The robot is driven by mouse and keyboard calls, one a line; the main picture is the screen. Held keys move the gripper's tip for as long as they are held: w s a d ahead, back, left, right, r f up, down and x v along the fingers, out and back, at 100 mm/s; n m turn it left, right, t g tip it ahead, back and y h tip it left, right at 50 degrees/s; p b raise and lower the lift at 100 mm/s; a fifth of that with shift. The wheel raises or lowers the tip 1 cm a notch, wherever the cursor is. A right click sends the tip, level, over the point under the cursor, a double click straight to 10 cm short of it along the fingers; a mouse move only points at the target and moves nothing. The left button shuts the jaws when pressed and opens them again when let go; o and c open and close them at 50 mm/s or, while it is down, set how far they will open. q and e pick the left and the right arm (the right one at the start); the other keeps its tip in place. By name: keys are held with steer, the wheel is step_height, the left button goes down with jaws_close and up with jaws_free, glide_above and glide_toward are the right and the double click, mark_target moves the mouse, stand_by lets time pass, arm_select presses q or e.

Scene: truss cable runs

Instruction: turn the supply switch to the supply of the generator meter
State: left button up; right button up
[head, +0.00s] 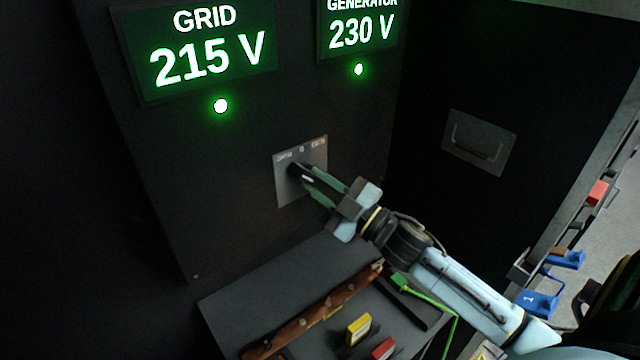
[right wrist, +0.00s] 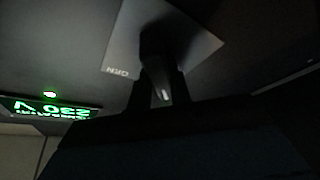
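The supply switch (head: 293,169) is a dark knob on a light grey plate (head: 316,160) on the black cabinet front. The plate has small labels along its top; GEN reads upside down in the right wrist view. My right gripper (head: 303,177) is at the knob, its fingers on either side of it. The knob (right wrist: 159,70) with a white mark shows between the fingers in the right wrist view. Which label the knob points to is unclear. The generator meter (head: 360,32) reads 230 V and the grid meter (head: 205,52) 215 V, each with a lit green lamp below. My left gripper is out of view.
Below the plate, a dark ledge (head: 270,285) carries a brown bar (head: 318,312), a yellow block (head: 358,329), a red block (head: 382,348) and a green cable (head: 430,299). A panel with a recessed handle (head: 479,142) is at right. Blue parts (head: 537,302) lie at the far right.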

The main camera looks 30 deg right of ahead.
jaws_close()
steer(key=shift+m, duration=0.4)
steer(key=m+h, duration=0.1)
steer(key=m, duration=0.1)
steer(key=m+t+h+p, duration=0.1)
steer(key=m, duration=0.2)
steer(key=shift+a+t, duration=0.15)
steer(key=shift+t, duration=0.15)
steer(key=m+h, duration=0.1)
steer(key=m, duration=0.1)
steer(key=m+h+p, duration=0.1)
steer(key=m, duration=0.2)
steer(key=shift+a+t+h, duration=0.1)
steer(key=shift+t+h, duration=0.3)
steer(key=m+h+p, duration=0.1)
steer(key=m, duration=0.2)
steer(key=m+h+p, duration=0.2)
steer(key=m, duration=0.1)
steer(key=m+h+p, duration=0.1)
steer(key=m+h, duration=0.1)
steer(key=m, duration=0.1)
steer(key=shift+a+r+m, duration=0.1)
steer(key=shift+a+m, duration=0.15)
steer(key=shift+m, duration=0.05)
steer(key=shift+m+g+h+p, duration=0.35)
steer(key=shift+m+h+p, duration=0.2)
steer(key=shift+m, duration=0.65)
steer(key=shift+m+g+h+p, duration=0.35)
steer(key=shift+m+h+p, duration=0.2)
steer(key=shift+m, duration=0.65)
